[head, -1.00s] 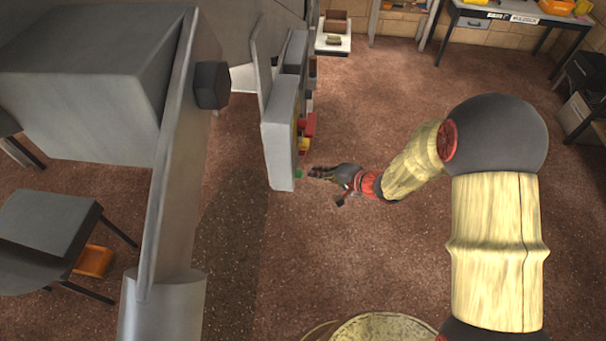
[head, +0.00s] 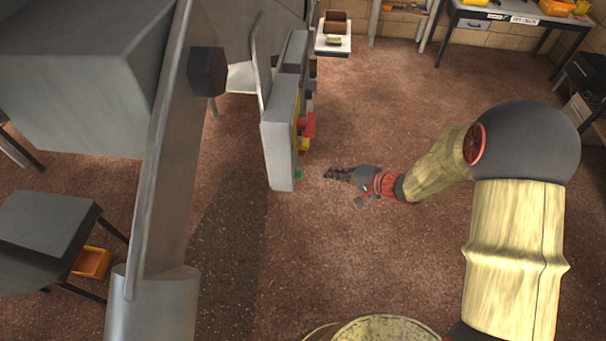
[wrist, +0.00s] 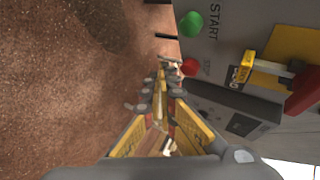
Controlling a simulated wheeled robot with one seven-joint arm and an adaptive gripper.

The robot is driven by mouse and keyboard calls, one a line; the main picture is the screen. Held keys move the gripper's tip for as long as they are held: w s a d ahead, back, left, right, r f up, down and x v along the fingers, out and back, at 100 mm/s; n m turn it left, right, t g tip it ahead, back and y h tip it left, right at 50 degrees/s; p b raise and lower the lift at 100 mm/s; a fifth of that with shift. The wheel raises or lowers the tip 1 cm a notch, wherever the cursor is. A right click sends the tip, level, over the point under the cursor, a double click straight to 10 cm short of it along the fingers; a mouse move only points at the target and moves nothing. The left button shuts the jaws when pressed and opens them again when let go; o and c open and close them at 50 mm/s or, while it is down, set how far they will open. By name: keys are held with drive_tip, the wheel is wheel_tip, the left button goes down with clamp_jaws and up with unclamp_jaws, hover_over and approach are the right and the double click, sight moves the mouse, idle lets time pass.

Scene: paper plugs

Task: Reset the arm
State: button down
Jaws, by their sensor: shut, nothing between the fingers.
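My gripper (head: 329,174) is shut and empty in the head view, pointing left at the end of my outstretched arm. It hovers over open floor, a short gap to the right of a grey machine panel (head: 279,145). In the wrist view my gripper (wrist: 165,68) has its fingers together in the middle of the picture. The panel fills the right of that view, with a green START button (wrist: 191,24), a red button (wrist: 190,67) near the fingertips in the picture, and a red-handled switch (wrist: 302,90) on a yellow plate.
A large grey machine body (head: 80,75) stands at the left, with a grey table (head: 45,230) below it. An orange bin (head: 92,262) lies near its legs. A workbench (head: 520,14) stands at the back right. The brown floor (head: 340,250) around my arm is clear.

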idle(0.8)
drive_tip(key=s+r+n+g+h, duration=0.1)
drive_tip(key=s+r+g, duration=0.25)
drive_tip(key=s, duration=0.55)
drive_tip(key=s+r+g+h, duration=0.15)
drive_tip(key=s+g, duration=0.25)
drive_tip(key=s, duration=0.5)
drive_tip(key=s+d+r+n+t+h, duration=0.1)
drive_tip(key=s+d+r+t+h, duration=0.1)
drive_tip(key=r, duration=0.5)
drive_tip(key=s+d+r+n+t+h, duration=0.2)
drive_tip(key=s+d+r, duration=0.2)
drive_tip(key=d+r, duration=0.3)
drive_tip(key=s+d+r+n+t+h, duration=0.1)
drive_tip(key=s+d+r+t+h, duration=0.1)
drive_tip(key=r, duration=0.6)
drive_tip(key=s+d+h, duration=0.1)
drive_tip(key=s+d, duration=0.1)
drive_tip(key=d, duration=0.1)
drive_tip(key=shift+n, duration=0.4)
